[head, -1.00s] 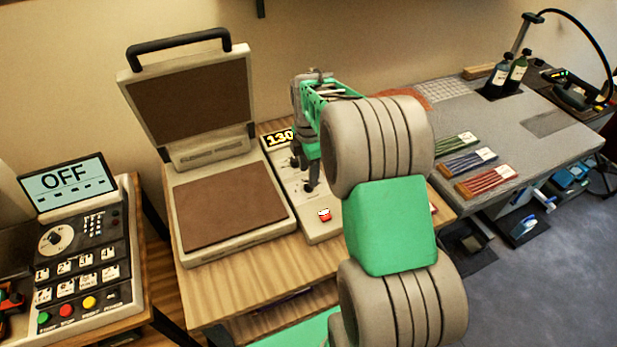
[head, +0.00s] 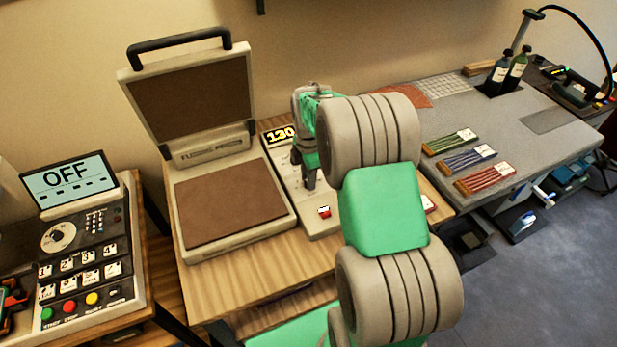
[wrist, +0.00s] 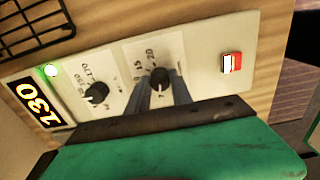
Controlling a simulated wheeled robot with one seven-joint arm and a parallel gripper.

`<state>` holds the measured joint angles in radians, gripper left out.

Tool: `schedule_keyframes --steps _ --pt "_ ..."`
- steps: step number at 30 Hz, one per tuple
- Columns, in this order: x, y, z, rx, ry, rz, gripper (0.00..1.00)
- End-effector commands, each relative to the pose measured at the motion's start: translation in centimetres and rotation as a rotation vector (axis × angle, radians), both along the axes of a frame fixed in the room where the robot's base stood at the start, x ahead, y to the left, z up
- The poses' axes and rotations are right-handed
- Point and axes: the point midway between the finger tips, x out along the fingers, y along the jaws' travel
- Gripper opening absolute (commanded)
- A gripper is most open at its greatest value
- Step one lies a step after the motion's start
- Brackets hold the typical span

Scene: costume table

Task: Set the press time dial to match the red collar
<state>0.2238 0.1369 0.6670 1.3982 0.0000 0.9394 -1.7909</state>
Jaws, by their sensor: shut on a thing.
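The control panel (head: 292,185) stands right of the heat press on the wooden table. In the wrist view it carries two dark dials. The press time dial (wrist: 160,77) is the right one, with 15 and 20 readable beside it; its white mark points down in the picture. My gripper (wrist: 161,93) is shut on this dial, one finger on each side. In the head view my gripper (head: 309,180) is over the panel and mostly hides the dial. I cannot make out a red collar for certain; a red-striped bundle with a white label (head: 486,179) lies on the grey table.
The display reads 130 (wrist: 38,104). The other dial (wrist: 97,93) is close on the left. A red switch (wrist: 232,64) is on the right. The heat press (head: 232,205) stands open beside the panel. A console reading OFF (head: 68,180) is far left.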

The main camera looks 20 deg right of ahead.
Motion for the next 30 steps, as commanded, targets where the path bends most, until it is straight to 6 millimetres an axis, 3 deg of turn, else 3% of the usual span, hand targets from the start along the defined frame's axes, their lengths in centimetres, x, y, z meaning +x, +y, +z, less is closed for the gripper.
schedule_keyframes --steps 4,17,30 --pt "0.00 0.00 0.02 0.000 0.000 0.000 0.00" --pt "0.00 0.00 -0.02 0.000 0.000 -0.024 0.00" --pt "0.03 -0.01 -0.16 0.000 -0.001 -0.293 0.00"
